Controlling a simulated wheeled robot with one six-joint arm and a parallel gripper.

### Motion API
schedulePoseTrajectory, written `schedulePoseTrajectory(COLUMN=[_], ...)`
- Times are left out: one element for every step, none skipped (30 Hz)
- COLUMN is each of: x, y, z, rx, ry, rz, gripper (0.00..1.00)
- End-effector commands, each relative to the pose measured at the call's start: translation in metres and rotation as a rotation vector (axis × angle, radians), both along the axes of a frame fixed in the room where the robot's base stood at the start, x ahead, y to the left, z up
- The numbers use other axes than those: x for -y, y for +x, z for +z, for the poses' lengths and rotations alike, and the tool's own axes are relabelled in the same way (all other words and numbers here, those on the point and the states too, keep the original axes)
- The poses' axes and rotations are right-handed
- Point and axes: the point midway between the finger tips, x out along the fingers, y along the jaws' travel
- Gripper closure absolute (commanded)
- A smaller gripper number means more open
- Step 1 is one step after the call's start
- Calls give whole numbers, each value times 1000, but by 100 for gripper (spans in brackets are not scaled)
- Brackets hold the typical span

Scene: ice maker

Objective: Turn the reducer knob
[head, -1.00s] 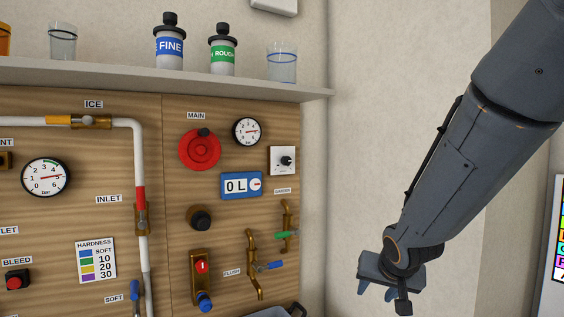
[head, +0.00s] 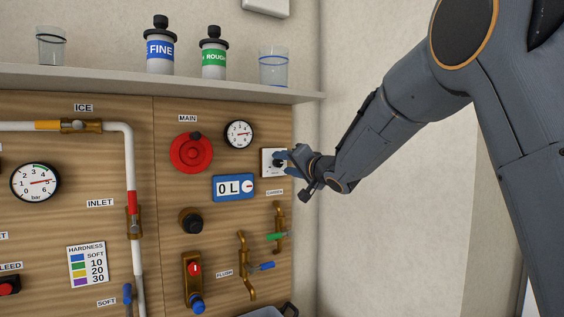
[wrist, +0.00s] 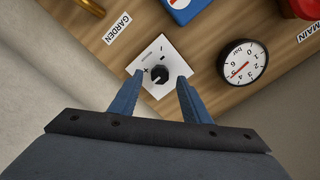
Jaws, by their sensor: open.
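A black knob (wrist: 159,74) sits on a white square plate (wrist: 177,58) with plus and minus marks; the plate's small print is too small to read. In the head view the plate (head: 266,155) is at the panel's upper right, and my gripper partly covers the knob. My gripper (wrist: 160,79) is open and empty. In the wrist view its blue fingers lie on either side of the knob, one left and one right. I cannot tell how far their tips are from the plate, or whether they touch the knob.
A pressure gauge (head: 239,134), a red main wheel (head: 191,152) and a blue litre meter (head: 234,187) are close by. A dark round knob (head: 190,220) is lower left. The garden tap (head: 279,229) is below. A shelf (head: 190,87) with bottles runs above; a wall is at right.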

Motion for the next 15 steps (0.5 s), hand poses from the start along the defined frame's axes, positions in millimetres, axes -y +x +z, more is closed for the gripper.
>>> schedulePoseTrajectory(x=[-4,-5,-7,-8,-10,-11,-11,-12,-12,-12,-12,-12,-12,-12,-12], y=[6,8,11,13,14,16,17,18,18,18,18,18,18,18,18], z=[0,0,0,0,0,0,0,0,0,0,0,0,0,0,0], rx=[-1,-1,-1,-1,-1,-1,0,1,1,0,0,0,0,0,0], ry=[-1,0,0,0,0,0,0,0,0,0,0,-1,0,-1,0], rz=[0,-1,-1,-1,-1,-1,0,-1,-1,-1,-1,-1,-1,-1,-1], gripper=[57,57,57,57,57,57,57,57,57,57,57,57,57,57,57])
